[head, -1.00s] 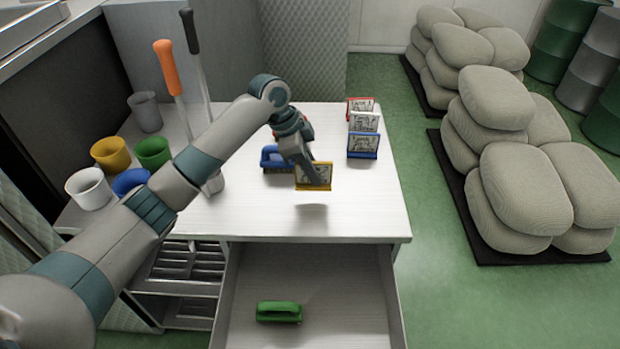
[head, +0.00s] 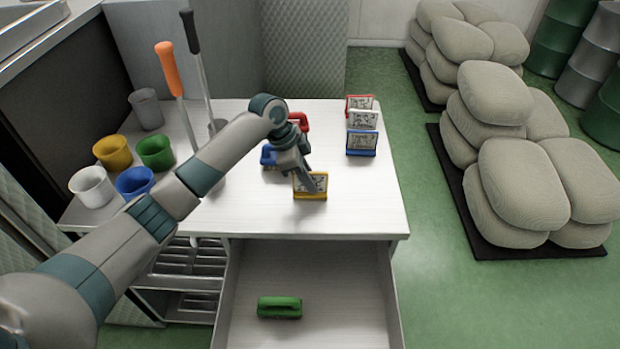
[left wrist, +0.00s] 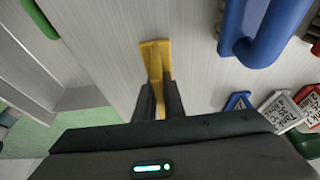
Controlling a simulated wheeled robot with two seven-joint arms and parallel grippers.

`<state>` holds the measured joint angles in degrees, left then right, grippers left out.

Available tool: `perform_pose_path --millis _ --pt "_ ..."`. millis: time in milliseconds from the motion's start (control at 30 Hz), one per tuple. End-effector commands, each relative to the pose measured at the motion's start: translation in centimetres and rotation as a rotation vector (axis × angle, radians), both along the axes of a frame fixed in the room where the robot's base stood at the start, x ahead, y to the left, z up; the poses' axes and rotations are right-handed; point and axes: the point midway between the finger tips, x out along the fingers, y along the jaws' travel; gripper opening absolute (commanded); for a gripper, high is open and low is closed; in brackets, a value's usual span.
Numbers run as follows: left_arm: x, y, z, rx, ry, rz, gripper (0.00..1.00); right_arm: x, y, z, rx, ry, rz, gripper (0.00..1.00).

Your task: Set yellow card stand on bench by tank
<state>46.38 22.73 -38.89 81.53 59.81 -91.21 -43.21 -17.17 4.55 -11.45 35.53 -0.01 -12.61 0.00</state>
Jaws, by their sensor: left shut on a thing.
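The yellow card stand (head: 310,196) is in my left gripper (head: 313,181), over the front middle of the white bench (head: 250,212). Its base looks at or very near the bench top; I cannot tell for sure whether it touches. It looks upright in the head view. In the left wrist view, the two dark fingers (left wrist: 158,98) are shut on the yellow stand (left wrist: 156,52). My fingers hide part of its card. My right gripper is out of view. I cannot tell which thing is the tank.
Blue (head: 361,144), white (head: 363,118) and red (head: 359,101) card stands line the bench's right side. Several cups stand left.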

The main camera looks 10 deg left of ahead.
Motion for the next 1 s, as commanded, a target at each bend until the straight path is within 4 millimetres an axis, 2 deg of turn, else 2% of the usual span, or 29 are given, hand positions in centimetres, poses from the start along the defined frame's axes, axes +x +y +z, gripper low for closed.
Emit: perform_pose_path --millis 267,300,367,400,767,1000 --pt "0.0 0.0 -0.2 0.0 0.0 0.0 0.0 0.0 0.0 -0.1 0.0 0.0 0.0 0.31" --pt "0.0 0.0 -0.2 0.0 0.0 0.0 0.11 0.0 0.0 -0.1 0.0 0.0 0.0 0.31" --pt "0.0 0.0 -0.2 0.0 0.0 0.0 0.26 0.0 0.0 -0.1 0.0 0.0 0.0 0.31" --pt "0.0 0.0 -0.2 0.0 0.0 0.0 0.28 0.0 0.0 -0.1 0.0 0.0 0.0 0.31" --pt "0.0 0.0 0.0 -0.001 -0.001 0.0 0.28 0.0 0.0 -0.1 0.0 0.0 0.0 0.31" --pt "0.0 0.8 1.8 0.0 -0.004 0.002 0.28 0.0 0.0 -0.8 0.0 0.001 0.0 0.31"
